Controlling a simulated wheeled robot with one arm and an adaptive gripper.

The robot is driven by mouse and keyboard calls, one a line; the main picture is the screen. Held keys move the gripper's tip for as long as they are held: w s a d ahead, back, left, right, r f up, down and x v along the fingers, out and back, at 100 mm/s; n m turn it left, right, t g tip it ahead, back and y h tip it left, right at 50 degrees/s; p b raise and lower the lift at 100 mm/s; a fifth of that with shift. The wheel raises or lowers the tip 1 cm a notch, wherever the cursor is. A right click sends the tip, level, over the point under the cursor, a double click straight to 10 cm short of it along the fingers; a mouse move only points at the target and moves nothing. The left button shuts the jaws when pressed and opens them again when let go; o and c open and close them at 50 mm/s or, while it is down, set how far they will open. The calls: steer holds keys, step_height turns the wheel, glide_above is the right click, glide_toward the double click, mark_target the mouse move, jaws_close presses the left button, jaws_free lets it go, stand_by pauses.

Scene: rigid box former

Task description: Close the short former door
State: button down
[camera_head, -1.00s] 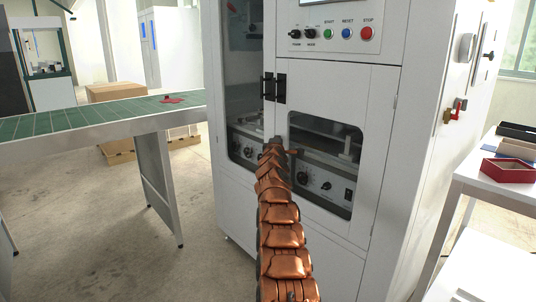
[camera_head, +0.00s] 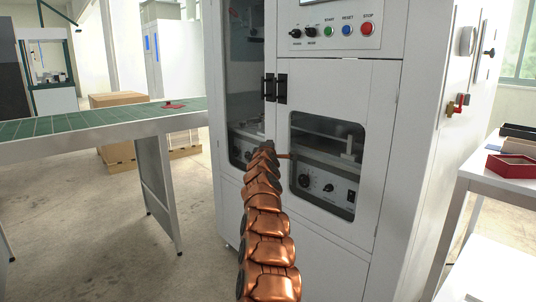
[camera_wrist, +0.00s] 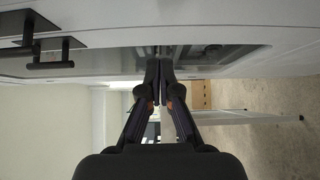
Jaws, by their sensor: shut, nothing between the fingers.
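The short former door (camera_head: 338,88) is the white windowed panel on the right of the machine's front, under the buttons. It looks flush or nearly flush with the frame; I cannot tell if a small gap remains. Its black handle (camera_head: 281,89) sits beside another black handle (camera_head: 269,88) on the taller glazed door (camera_head: 230,70) at left. Both handles also show in the wrist view at upper left. My gripper (camera_wrist: 160,70) is shut and empty, its fingertips close to the machine's front by a window; contact is unclear. In the head view my arm mostly hides it.
A green-topped conveyor table (camera_head: 100,118) stands at left, with cardboard boxes (camera_head: 118,100) behind it. A white table (camera_head: 490,178) with a red box (camera_head: 510,166) is at right. The floor at front left is clear.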

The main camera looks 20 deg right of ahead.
steer(key=b+v, duration=0.1)
steer(key=v, duration=0.5)
steer(key=shift+s, duration=0.4)
stand_by(0.4)
steer(key=shift+a, duration=0.1)
